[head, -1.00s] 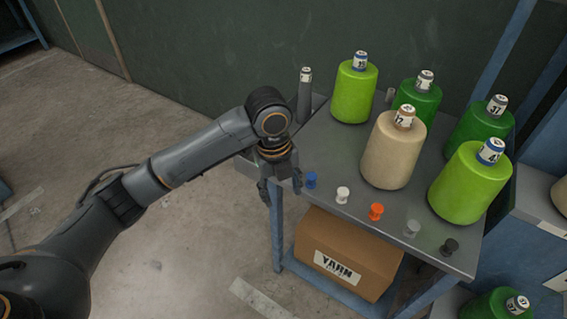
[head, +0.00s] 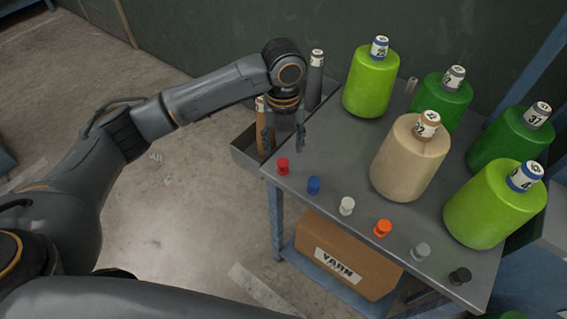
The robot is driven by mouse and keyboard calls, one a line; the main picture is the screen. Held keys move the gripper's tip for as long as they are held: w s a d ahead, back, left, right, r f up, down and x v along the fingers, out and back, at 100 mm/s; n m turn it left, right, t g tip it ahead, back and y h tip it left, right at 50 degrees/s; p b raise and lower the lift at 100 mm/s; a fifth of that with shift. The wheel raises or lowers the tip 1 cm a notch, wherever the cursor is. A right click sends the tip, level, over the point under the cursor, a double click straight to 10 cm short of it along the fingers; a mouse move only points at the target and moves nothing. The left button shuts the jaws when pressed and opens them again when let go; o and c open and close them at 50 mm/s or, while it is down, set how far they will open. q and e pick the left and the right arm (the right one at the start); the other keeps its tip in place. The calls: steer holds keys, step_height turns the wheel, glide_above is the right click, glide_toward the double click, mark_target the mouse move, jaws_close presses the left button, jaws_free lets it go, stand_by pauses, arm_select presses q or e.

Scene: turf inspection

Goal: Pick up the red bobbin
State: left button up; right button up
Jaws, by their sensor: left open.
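The red bobbin (head: 283,167) stands upright on the near left corner of the grey metal table (head: 330,150). It is the leftmost in a row of small bobbins along the front edge. My left gripper (head: 284,145) points down just behind and above the red bobbin. Its fingers are apart, with nothing seen between them. I cannot tell the exact height gap to the bobbin. My right gripper is not in view.
Blue (head: 314,186), white (head: 346,206), orange (head: 382,229), grey (head: 420,252) and black (head: 460,276) bobbins continue the row. Large yarn cones, including a beige one (head: 410,160), stand behind. A side bin (head: 245,152) adjoins the table's left edge. A yarn carton (head: 345,255) sits below.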

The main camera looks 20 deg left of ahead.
mark_target(283, 162)
arm_select(q)
step_height(283, 162, down, 3)
steer(key=shift+r, duration=0.2)
steer(key=f, duration=0.4)
steer(key=shift+w+a+f+p, duration=0.15)
steer(key=shift+w+f+p, duration=0.05)
steer(key=shift+f+p, duration=0.15)
steer(key=shift+f, duration=0.5)
steer(key=shift+c, duration=1.3)
steer(key=c, duration=0.8)
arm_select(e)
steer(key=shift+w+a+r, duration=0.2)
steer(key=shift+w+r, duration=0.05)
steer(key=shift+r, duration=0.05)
